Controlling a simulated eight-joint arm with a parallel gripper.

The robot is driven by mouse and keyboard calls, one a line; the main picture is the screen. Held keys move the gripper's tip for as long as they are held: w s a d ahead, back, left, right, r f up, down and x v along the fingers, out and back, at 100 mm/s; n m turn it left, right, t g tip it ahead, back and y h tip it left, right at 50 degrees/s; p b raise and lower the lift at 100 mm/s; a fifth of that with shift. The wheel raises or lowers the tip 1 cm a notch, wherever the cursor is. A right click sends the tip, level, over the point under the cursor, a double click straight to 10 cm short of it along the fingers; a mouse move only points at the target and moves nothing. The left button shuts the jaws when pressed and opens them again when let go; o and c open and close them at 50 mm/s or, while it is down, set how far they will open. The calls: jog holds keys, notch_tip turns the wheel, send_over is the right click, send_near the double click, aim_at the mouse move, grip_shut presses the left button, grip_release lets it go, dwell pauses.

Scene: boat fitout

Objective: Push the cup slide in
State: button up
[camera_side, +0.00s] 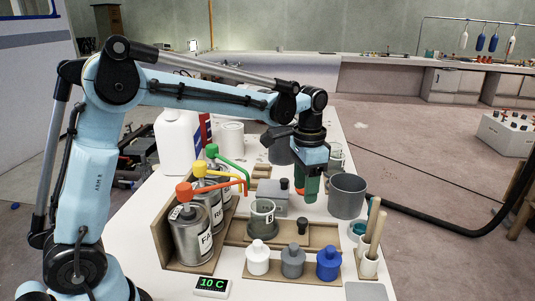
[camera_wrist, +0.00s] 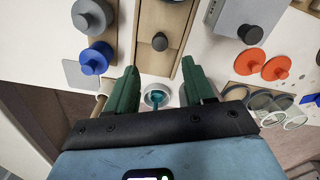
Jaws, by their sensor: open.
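The cup slide (camera_side: 322,236) is a light wooden strip in a wooden base on the white table, with a dark knob at its right end.
White, grey and blue bottles (camera_side: 328,263) stand in front of the slide. Cans with coloured spouts (camera_side: 192,238) stand left. A grey box (camera_side: 270,199) sits behind, a grey pot (camera_side: 347,196) right. A small white pot (camera_wrist: 157,97) shows between the fingers in the wrist view.

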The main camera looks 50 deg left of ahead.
jog(key=shift+r, duration=0.55)
jog(key=shift+d+f, duration=0.1)
jog(key=shift+d, duration=0.05)
jog(key=c, duration=0.4)
jog(key=shift+d+f+n+y, duration=0.15)
jog(key=shift+d+n+y, duration=0.15)
jog(key=shift+d+n, duration=0.1)
jog(key=shift+c, duration=1.2)
jog(key=d+n+y, duration=0.1)
jog(key=d+f+n+y, duration=0.1)
jog(key=shift+s+d+n, duration=0.1)
jog(key=shift+d+n, duration=0.1)
jog(key=shift+n, duration=0.1)
grip_shut()
jog(key=shift+d+f+n+t+y, duration=0.5)
jog(key=shift+d+n+t+y, duration=0.5)
jog(key=shift+d+n+y, duration=2.05)
jog(key=shift+n+h, duration=0.45)
jog(key=shift+h, duration=0.3)
jog(key=x, duration=0.9)
jog(key=shift+s+a, duration=0.15)
jog(key=shift+a, duration=0.15)
